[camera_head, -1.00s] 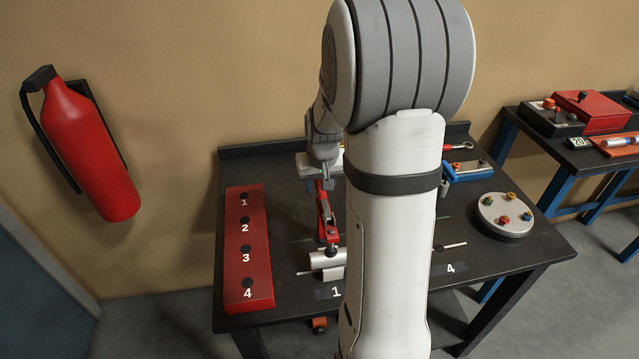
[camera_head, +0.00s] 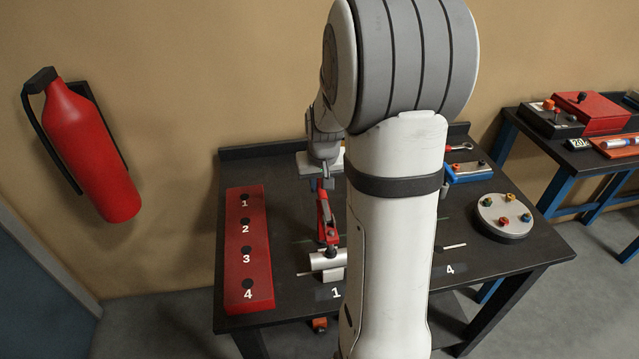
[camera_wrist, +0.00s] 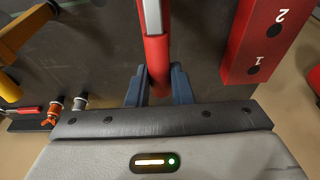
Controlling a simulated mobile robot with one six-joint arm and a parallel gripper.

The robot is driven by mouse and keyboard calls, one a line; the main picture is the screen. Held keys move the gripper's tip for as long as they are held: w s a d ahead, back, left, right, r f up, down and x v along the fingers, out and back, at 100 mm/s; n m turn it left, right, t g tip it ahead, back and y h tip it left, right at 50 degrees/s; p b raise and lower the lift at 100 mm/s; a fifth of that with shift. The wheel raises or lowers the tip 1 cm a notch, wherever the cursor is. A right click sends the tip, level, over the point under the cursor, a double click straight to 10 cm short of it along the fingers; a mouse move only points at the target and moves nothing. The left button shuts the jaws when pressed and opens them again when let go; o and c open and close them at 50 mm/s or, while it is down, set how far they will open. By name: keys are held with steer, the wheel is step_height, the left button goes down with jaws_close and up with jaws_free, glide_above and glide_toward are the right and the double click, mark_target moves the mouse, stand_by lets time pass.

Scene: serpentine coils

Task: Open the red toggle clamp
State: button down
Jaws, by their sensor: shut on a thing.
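The red toggle clamp (camera_head: 326,222) stands on the dark workbench, its front end over a silver cylinder (camera_head: 328,261). Its red handle grip (camera_wrist: 156,52) with a pale metal bar shows in the wrist view. My gripper (camera_wrist: 157,92) is shut on this handle, with one blue-grey finger on each side. In the head view my gripper (camera_head: 322,178) is at the far end of the clamp and partly hidden. My arm hides the bench to the right of the clamp.
A red block numbered 1 to 4 (camera_head: 262,255) lies left of the clamp. A round plate with colored knobs (camera_head: 503,216) and a blue fixture (camera_head: 468,171) sit on the right. A fire extinguisher (camera_head: 92,150) hangs on the wall. Orange and yellow parts (camera_wrist: 25,35) show left in the wrist view.

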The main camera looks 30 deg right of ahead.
mark_target(324, 198)
steer(key=shift+s+p+v, duration=0.1)
steer(key=shift+p+v, duration=0.4)
steer(key=shift+v, duration=0.55)
steer(key=shift+s+p+v, duration=0.15)
steer(key=shift+p+v, duration=0.3)
steer(key=shift+v, duration=0.55)
steer(key=shift+s+a+r+p, duration=0.25)
steer(key=shift+s+r+p, duration=0.05)
steer(key=shift+s+r, duration=0.35)
steer(key=shift+s+a+r+p, duration=0.2)
steer(key=shift+s+r+p, duration=0.1)
steer(key=shift+s+r, duration=0.35)
steer(key=shift+s+a+r, duration=0.2)
steer(key=shift+s+r, duration=0.1)
steer(key=shift+s, duration=0.4)
steer(key=shift+s+a+r, duration=0.15)
steer(key=shift+s+r, duration=0.15)
steer(key=shift+s, duration=0.55)
steer(key=s, duration=0.2)
steer(key=s+a, duration=0.1)
steer(key=shift+s+r, duration=0.2)
steer(key=shift+r, duration=0.05)
steer(key=c, duration=1.2)
jaws_free()
steer(key=shift+w, duration=0.1)
steer(key=shift+c, duration=0.2)
steer(key=shift+r, duration=0.1)
